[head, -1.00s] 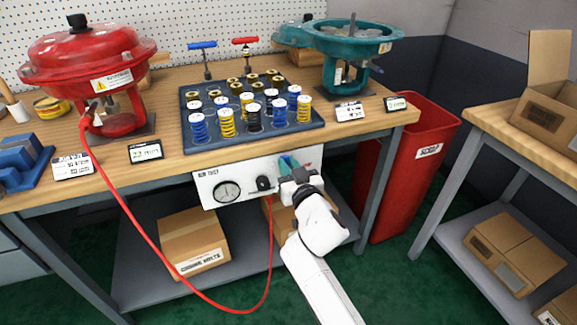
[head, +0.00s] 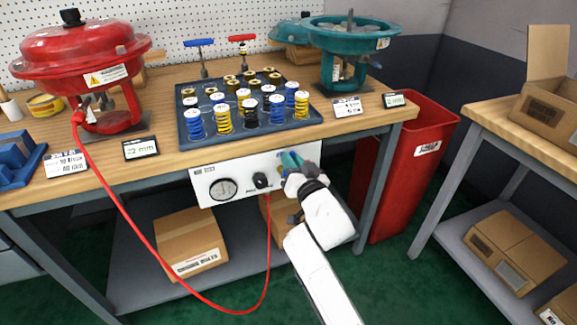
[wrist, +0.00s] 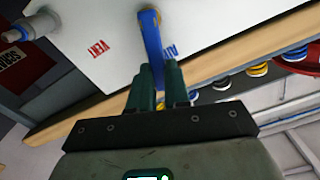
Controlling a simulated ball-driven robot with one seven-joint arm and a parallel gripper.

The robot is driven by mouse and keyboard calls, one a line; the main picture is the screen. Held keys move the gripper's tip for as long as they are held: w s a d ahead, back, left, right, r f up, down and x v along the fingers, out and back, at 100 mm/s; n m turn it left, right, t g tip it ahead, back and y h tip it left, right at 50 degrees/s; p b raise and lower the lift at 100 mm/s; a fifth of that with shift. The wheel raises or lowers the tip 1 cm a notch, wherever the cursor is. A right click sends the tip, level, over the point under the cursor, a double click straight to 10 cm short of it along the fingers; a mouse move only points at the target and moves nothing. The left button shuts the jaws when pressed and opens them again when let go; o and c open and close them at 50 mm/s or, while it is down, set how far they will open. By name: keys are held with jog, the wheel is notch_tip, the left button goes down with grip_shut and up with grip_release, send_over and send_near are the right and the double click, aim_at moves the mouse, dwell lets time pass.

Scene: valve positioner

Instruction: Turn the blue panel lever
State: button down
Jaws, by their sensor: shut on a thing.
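The blue panel lever (wrist: 152,42) shows in the wrist view, running from a brass pivot (wrist: 149,16) on the white panel down between my fingertips. A red VENT label (wrist: 98,48) is left of it and a blue AIR label (wrist: 170,50) is right, close beside the lever. My gripper (wrist: 163,72) is shut on the lever's free end, which the green fingers partly hide. In the head view my gripper (head: 291,159) is at the right part of the white test panel (head: 215,173) under the bench edge, mostly hiding the lever.
A gauge (head: 223,188) and a black knob (head: 261,181) are on the panel left of my gripper. A red hose (head: 135,225) hangs below. The bench (head: 150,70) bears a spring tray (head: 182,120) above. A red bin (head: 400,170) stands at the right.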

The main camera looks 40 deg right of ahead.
jog(key=d+f+m+b, duration=0.1)
jog(key=f+m+b, duration=0.1)
jog(key=m, duration=0.5)
jog(key=s+d+f+m+b, duration=0.1)
jog(key=d+f+m+b, duration=0.1)
jog(key=m, duration=0.5)
jog(key=shift+d+f+b, duration=0.3)
jog(key=shift+f+b, duration=0.35)
jog(key=shift+b, duration=0.6)
jog(key=shift+m, duration=0.3)
jog(key=c, duration=1.1)
grip_release()
jog(key=shift+s, duration=0.1)
jog(key=v, duration=1)
jog(key=shift+s+a, duration=0.1)
jog(key=shift+s, duration=0.2)
